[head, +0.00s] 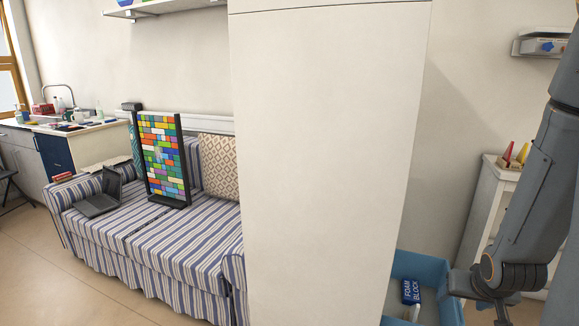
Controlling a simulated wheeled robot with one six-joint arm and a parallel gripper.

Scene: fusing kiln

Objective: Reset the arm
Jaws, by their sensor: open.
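My arm (541,165) comes down the right edge of the head view. It bends at a dark joint (508,276) near the lower right corner, in front of a blue bin (425,266). My gripper's fingers do not show in this view. The lowest part of the arm is cut off by the bottom edge.
A tall cream panel (320,160) fills the middle and hides what is behind it. A white cabinet (484,215) stands behind my arm. A striped sofa (190,245) bears a laptop (100,204) and a colourful panel (164,157). Open floor (40,270) shows at left.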

